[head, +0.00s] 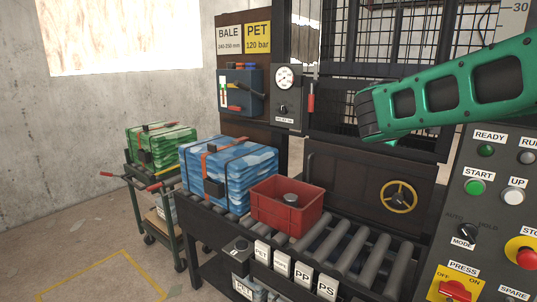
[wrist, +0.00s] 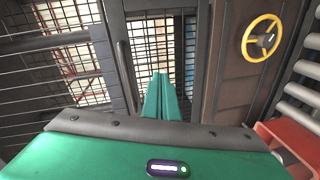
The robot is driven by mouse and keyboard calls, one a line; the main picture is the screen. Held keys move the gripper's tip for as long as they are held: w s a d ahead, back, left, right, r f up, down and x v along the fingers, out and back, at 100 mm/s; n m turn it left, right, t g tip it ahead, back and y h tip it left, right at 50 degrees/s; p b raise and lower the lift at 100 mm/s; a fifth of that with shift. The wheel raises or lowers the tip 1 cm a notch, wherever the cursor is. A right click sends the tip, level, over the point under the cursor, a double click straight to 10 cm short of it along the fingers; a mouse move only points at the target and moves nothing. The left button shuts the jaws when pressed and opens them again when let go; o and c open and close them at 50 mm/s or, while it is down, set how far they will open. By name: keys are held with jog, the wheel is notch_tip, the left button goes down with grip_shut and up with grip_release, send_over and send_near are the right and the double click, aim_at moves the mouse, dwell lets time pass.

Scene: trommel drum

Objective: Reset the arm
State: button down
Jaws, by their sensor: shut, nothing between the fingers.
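My green arm reaches in from the right in the head view. My gripper (head: 368,118) is in front of the dark mesh cage of the press, above the roller conveyor. In the wrist view my gripper's green fingers (wrist: 158,97) are together, with nothing between them. They point toward the caged press front (wrist: 150,50) and look apart from it.
A red crate (head: 286,222) with a grey round item inside and a strapped blue bale (head: 232,172) stand on the roller conveyor (head: 345,245). A green bale (head: 160,143) sits on a cart at left. A yellow handwheel (head: 398,196) is on the press door. A control panel (head: 495,215) stands at right. The floor at front left is clear.

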jog(key=s+a+f+m+g+y, duration=0.1)
jog(key=s+f+m+g+y, duration=0.15)
jog(key=s+f, duration=0.4)
jog(key=s+f+m+g+y, duration=0.2)
jog(key=s+f+y, duration=0.1)
jog(key=f, duration=0.6)
jog(key=s+a+f+m+g+y, duration=0.2)
jog(key=s+a+f, duration=0.3)
jog(key=s, duration=0.5)
jog(key=s+a+f+m+g+y, duration=0.2)
jog(key=s+a+f, duration=0.3)
jog(key=s, duration=0.4)
jog(key=s+d+m+g, duration=0.2)
jog(key=s+d, duration=0.3)
jog(key=s, duration=0.3)
jog(key=s+d+f+m+g, duration=0.1)
jog(key=s+d+m+g, duration=0.2)
jog(key=s+d, duration=0.3)
jog(key=s+m, duration=0.1)
jog(key=s, duration=0.2)
jog(key=shift+f, duration=0.25)
jog(key=shift+w+d+f, duration=0.1)
jog(key=shift+w+f, duration=0.15)
jog(key=shift+w, duration=0.3)
